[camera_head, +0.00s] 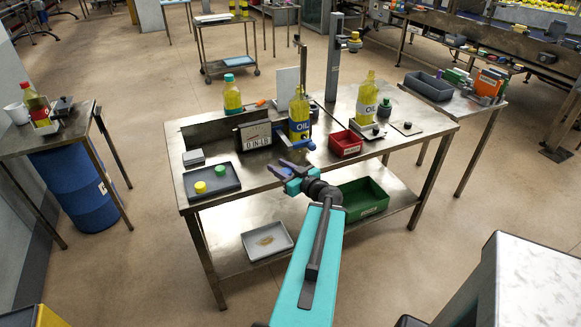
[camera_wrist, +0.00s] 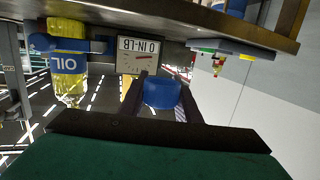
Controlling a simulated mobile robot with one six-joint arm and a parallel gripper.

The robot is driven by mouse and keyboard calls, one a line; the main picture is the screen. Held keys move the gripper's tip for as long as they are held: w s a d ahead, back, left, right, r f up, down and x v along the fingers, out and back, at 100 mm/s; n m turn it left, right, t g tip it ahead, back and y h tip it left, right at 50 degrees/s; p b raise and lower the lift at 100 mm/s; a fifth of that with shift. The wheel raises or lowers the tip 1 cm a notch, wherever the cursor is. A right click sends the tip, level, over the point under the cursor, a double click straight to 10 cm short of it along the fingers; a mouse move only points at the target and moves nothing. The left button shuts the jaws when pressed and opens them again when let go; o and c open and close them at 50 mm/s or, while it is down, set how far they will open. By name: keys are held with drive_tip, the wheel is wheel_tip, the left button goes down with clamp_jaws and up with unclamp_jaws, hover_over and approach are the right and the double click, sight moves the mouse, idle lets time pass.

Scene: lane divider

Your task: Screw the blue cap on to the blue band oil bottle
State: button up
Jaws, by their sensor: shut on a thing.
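My gripper (camera_head: 291,171) is above the front edge of the middle steel table. In the wrist view, its fingers are shut on the blue cap (camera_wrist: 163,92). The cap is hard to make out in the head view. A yellow oil bottle (camera_head: 299,113) stands upright on the table beyond my gripper, with a blue clamp (camera_head: 305,145) around its lower part. The bottle (camera_wrist: 68,65) shows upside down at the left of the wrist view. No cap shows on its neck in the head view. The held cap is apart from the bottle.
A gauge reading 0 IN-LB (camera_head: 254,135) stands left of the bottle. A dark tray (camera_head: 232,188) holds a yellow and a green cap. A red bin (camera_head: 346,143) and another oil bottle (camera_head: 367,95) stand to the right. A grey post (camera_head: 333,60) rises behind.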

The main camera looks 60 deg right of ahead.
drive_tip(key=w+a+r+n+y+b, duration=0.1)
drive_tip(key=w+a+n+y, duration=0.35)
drive_tip(key=w+a, duration=0.75)
drive_tip(key=w+a+r+n+y, duration=0.1)
drive_tip(key=w+a+n+y, duration=0.2)
drive_tip(key=w+a+y, duration=0.8)
drive_tip(key=w+a+n+g+y, duration=0.1)
drive_tip(key=a+n+g, duration=0.2)
drive_tip(key=a, duration=1.4)
drive_tip(key=w+a+r+n+g+y+b, duration=0.1)
drive_tip(key=w+a+n+g+y, duration=0.1)
drive_tip(key=a, duration=1.5)
drive_tip(key=shift+w+n+g, duration=0.15)
drive_tip(key=shift+n+g, duration=0.45)
drive_tip(key=shift+n, duration=0.55)
drive_tip(key=shift+a+r, duration=0.1)
